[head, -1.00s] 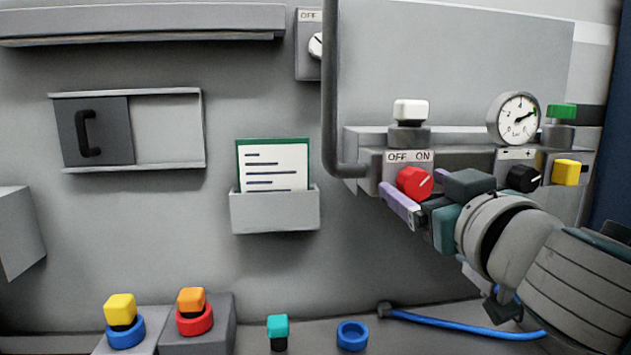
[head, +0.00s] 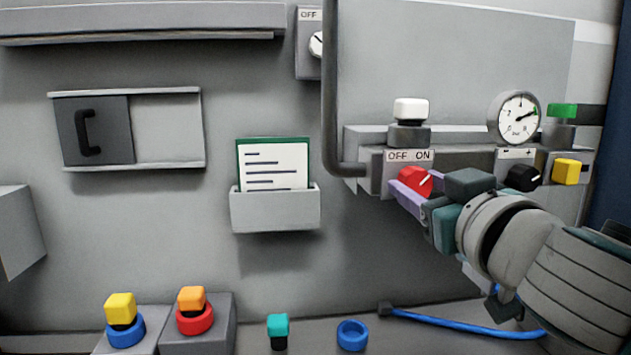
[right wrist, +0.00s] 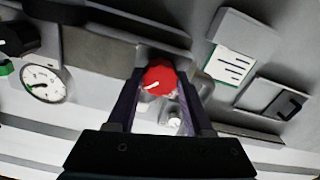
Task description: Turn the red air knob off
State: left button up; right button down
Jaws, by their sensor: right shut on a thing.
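The red air knob (head: 414,181) sits on the grey valve block under a label reading OFF on the left and ON on the right. Its white mark points up and to the right, toward the ON side. My right gripper (head: 413,192) is at the knob with its purple fingers shut on it, one on each side. In the right wrist view the knob (right wrist: 159,77) sits between the two fingertips (right wrist: 160,82). My left gripper is not in view.
A black knob (head: 523,178) and yellow block (head: 569,172) are close on the right. A pressure gauge (head: 518,118) is above them. A grey pipe (head: 330,90) runs down left of the valve block. A card holder (head: 275,210) is further left.

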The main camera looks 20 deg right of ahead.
jog(key=shift+n, duration=0.3)
jog(key=n+p, duration=0.1)
jog(key=n, duration=0.2)
jog(key=shift+r+n, duration=0.1)
jog(key=shift+n, duration=0.3)
jog(key=n+p, duration=0.1)
jog(key=n, duration=0.3)
jog(key=shift+n, duration=0.3)
jog(key=n+p, duration=0.1)
jog(key=n, duration=0.3)
jog(key=n+p, duration=0.1)
jog(key=n, duration=0.3)
jog(key=shift+n, duration=0.3)
jog(key=shift+c, duration=1.5)
grip_release()
